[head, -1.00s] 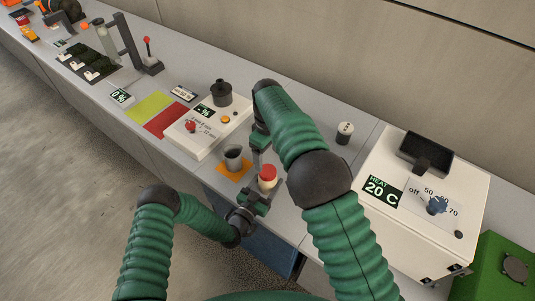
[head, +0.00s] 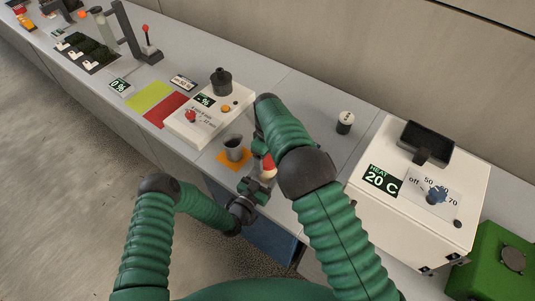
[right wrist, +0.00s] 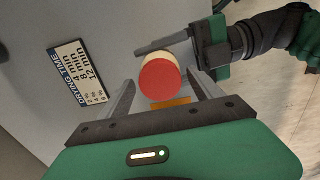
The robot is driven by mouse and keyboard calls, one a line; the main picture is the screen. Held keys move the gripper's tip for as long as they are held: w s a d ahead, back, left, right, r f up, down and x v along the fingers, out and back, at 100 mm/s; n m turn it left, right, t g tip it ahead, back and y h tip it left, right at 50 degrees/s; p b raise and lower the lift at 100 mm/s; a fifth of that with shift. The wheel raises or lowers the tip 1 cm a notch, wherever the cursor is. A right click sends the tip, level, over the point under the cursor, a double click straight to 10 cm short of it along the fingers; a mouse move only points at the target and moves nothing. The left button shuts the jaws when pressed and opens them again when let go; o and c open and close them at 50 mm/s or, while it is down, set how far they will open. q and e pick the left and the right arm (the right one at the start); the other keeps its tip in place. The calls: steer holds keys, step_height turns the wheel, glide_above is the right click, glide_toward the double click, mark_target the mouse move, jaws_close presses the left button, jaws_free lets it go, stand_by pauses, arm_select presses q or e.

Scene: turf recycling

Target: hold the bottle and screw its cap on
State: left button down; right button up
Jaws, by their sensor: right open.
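The cream bottle (right wrist: 175,57) with a red cap (right wrist: 160,80) on top stands at the bench front. In the head view, the bottle (head: 269,172) is partly hidden by my right forearm. I cannot tell how tight the cap is. My right gripper (right wrist: 162,84) is open, its fingers on either side of the red cap in the wrist view, with gaps visible. My left gripper (head: 256,188) is beside the bottle at its front. In the wrist view one left finger lies along the bottle's far side; the other is hidden, so its grip is unclear.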

steer(key=shift+c, duration=0.2)
steer(key=c, duration=1.4)
steer(key=m, duration=1)
steer(key=o, duration=1.5)
steer(key=shift+o, duration=0.2)
steer(key=shift+r, duration=0.1)
